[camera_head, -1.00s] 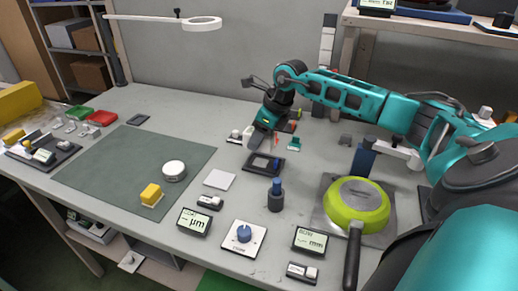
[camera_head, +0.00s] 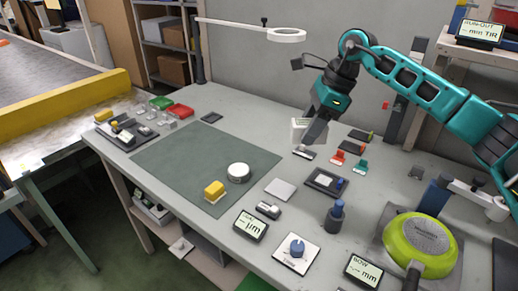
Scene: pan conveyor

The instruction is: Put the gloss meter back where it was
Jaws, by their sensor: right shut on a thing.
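My right gripper (camera_head: 312,133) points down above the back middle of the bench. It is shut on a pale grey, box-like thing (camera_head: 300,127), which I take to be the gloss meter; the fingers partly hide it. It appears to be held above the bench. A small grey-and-white piece (camera_head: 304,153) lies just below it. A dark square tray (camera_head: 314,186) with a small blue part lies in front and to the right of the gripper. My left gripper is not in view.
A green mat (camera_head: 165,160) holds a white round puck (camera_head: 238,172) and a yellow block (camera_head: 214,191). Red, green and dark stands (camera_head: 338,157) are close right of the gripper. A dark blue post (camera_head: 335,218) and a lime pan (camera_head: 420,246) stand nearer.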

